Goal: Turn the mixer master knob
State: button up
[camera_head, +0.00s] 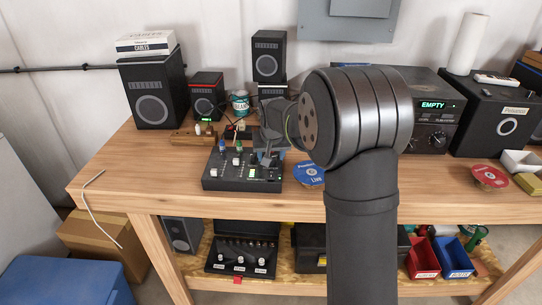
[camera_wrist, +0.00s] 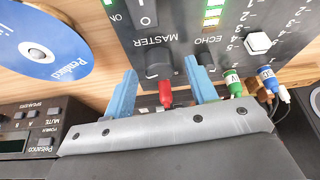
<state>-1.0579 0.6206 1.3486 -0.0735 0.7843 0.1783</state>
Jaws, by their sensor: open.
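The black mixer (camera_head: 219,174) sits on the wooden bench in the head view. Its panel (camera_wrist: 207,38) fills the upper right of the wrist view, upside down with a MASTER label. The dark master knob (camera_wrist: 159,63) lies between the tips of my gripper's two blue fingers (camera_wrist: 160,67). The fingers are open, with a visible gap on each side of the knob. A red plug (camera_wrist: 166,94) shows between the fingers, nearer the palm. In the head view my gripper (camera_head: 266,158) is over the mixer's right part, and the master knob cannot be made out.
Green (camera_wrist: 235,87) and blue (camera_wrist: 267,76) plugs stand along the mixer's edge, right of my fingers. A blue disc (camera_head: 309,174) lies right of the mixer. Speakers (camera_head: 153,98) and a dark unit marked EMPTY (camera_head: 437,130) stand behind. The bench front has free room.

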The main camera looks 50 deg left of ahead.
jog(key=shift+a+f, duration=0.1)
jog(key=shift+f, duration=0.25)
jog(key=c, duration=1)
jog(key=shift+o, duration=0.2)
jog(key=shift+w, duration=0.1)
jog(key=shift+w+n+g+y, duration=0.15)
jog(key=shift+n+g, duration=0.25)
jog(key=shift+n, duration=0.8)
jog(key=shift+s+n+g+y, duration=0.1)
jog(key=shift+n+g+y, duration=0.25)
jog(key=shift+n, duration=0.85)
jog(key=o, duration=1)
jog(key=shift+c, duration=0.2)
